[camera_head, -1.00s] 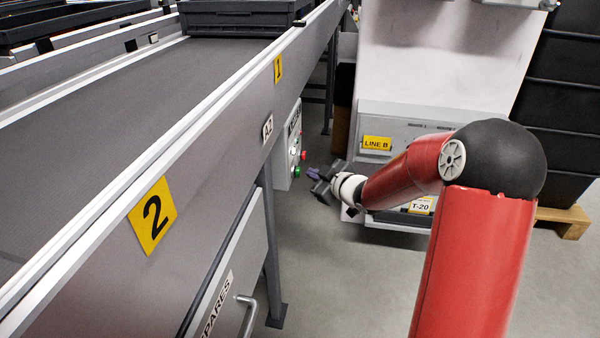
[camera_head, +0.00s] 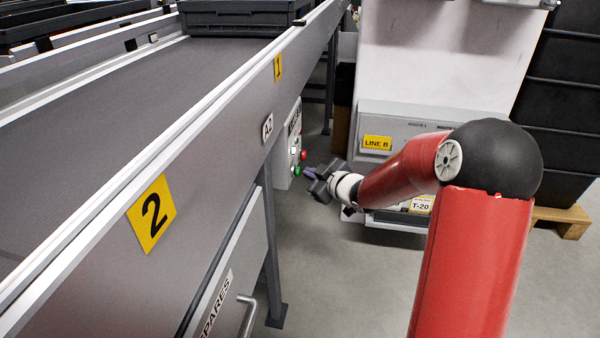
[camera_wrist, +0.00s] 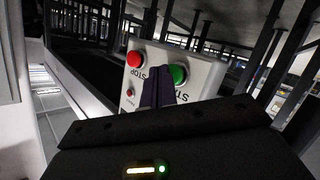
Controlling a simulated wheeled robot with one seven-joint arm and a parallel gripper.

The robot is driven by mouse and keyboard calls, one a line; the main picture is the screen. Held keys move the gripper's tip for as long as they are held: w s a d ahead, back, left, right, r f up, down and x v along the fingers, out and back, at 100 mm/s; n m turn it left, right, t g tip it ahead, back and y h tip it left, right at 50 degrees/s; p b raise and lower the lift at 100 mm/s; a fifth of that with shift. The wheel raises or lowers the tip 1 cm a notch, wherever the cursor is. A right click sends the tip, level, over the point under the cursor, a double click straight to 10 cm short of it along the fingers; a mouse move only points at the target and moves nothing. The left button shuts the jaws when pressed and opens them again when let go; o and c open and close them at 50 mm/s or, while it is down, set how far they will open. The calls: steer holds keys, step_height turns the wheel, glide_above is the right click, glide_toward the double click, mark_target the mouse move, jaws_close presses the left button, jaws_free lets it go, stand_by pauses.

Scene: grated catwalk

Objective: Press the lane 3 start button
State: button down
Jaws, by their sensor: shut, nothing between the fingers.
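A pale control box (camera_head: 284,158) is mounted on the side of the conveyor. It has a red button (camera_head: 304,155) and a green button (camera_head: 297,170). In the wrist view the box (camera_wrist: 205,76) appears upside down, with the red button (camera_wrist: 134,59) by STOP, the green button (camera_wrist: 178,74) by START and a small red part (camera_wrist: 130,93). My gripper (camera_head: 308,172) is shut and empty, its purple fingertips (camera_wrist: 158,72) pointing at the box. They overlap the green button's left edge in the wrist view; I cannot tell whether they touch. The box's lane label is unreadable.
The conveyor (camera_head: 110,130) with a yellow 2 sign (camera_head: 152,214) runs along the left. A grey LINE B cabinet (camera_head: 400,125) stands behind my arm. Open floor (camera_head: 350,280) lies below the gripper.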

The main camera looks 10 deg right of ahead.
steer(key=shift+w+a+b, duration=0.25)
steer(key=shift+a+b, duration=0.1)
steer(key=shift+a, duration=0.45)
stand_by(0.9)
steer(key=shift+d, duration=0.1)
steer(key=shift+s+d+p, duration=0.2)
steer(key=shift+d+p, duration=0.1)
steer(key=shift+d, duration=0.25)
steer(key=shift+s+d+p, duration=0.2)
steer(key=shift+d+p, duration=0.1)
steer(key=shift+d, duration=0.25)
steer(key=shift+s+d+p, duration=0.25)
steer(key=shift+d+p, duration=0.15)
steer(key=shift+d, duration=0.4)
steer(key=shift+s+d+p, duration=0.3)
steer(key=shift+d+p, duration=0.05)
steer(key=shift+d, duration=0.45)
steer(key=shift+s+d+p, duration=0.25)
steer(key=shift+d+p, duration=0.15)
steer(key=shift+d, duration=0.4)
